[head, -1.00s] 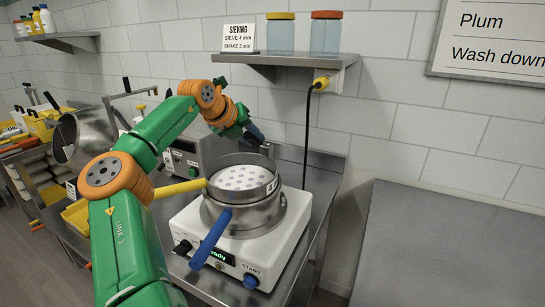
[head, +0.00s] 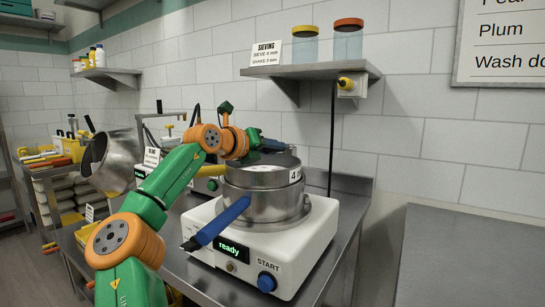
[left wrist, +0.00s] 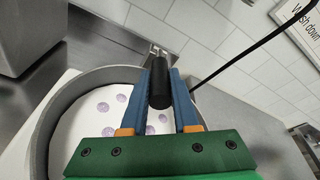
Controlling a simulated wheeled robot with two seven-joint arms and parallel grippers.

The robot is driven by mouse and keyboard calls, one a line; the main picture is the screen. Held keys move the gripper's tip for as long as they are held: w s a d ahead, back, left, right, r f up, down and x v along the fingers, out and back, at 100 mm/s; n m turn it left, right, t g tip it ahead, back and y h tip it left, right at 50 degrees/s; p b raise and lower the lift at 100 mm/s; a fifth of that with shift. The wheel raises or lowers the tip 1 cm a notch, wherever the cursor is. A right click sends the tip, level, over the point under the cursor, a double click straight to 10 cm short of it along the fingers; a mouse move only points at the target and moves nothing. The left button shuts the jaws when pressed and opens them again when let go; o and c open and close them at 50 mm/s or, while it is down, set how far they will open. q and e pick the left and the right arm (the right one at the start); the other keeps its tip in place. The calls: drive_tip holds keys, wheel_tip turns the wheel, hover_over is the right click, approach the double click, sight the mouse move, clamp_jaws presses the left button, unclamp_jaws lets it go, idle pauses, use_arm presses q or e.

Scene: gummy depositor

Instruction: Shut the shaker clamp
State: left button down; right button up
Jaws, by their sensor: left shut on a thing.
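The shaker (head: 262,254) is a white box with a green "ready" display and a blue START knob. A steel pan (head: 265,206) with a blue handle (head: 217,223) sits on it, with a sieve marked 4 (head: 296,174) on top. My left gripper (head: 272,145) is at the far rim of the stack. In the left wrist view its blue fingers are shut on a black cylindrical grip (left wrist: 160,84), which I take for the clamp's lever, beside a metal bracket behind the rim. The clamp's body is mostly hidden in the head view. My right gripper is not in view.
A wall shelf (head: 310,70) with two jars and a sieving sign hangs above. A tilted steel pot (head: 112,163) stands at left. A bare steel surface (head: 465,262) is at right.

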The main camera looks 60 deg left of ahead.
use_arm(q)
drive_tip(key=shift+f, duration=0.15)
drive_tip(key=c, duration=0.7)
unclamp_jaws()
drive_tip(key=shift+d, duration=0.1)
drive_tip(key=shift+s, duration=0.1)
drive_tip(key=s+b, duration=0.1)
drive_tip(key=s+d+b, duration=0.1)
drive_tip(key=shift+s+b, duration=0.2)
drive_tip(key=shift+b, duration=0.1)
drive_tip(key=v, duration=0.2)
drive_tip(key=b+v, duration=0.1)
drive_tip(key=v, duration=0.1)
drive_tip(key=shift+s+d+r, duration=0.1)
drive_tip(key=shift+r, duration=0.4)
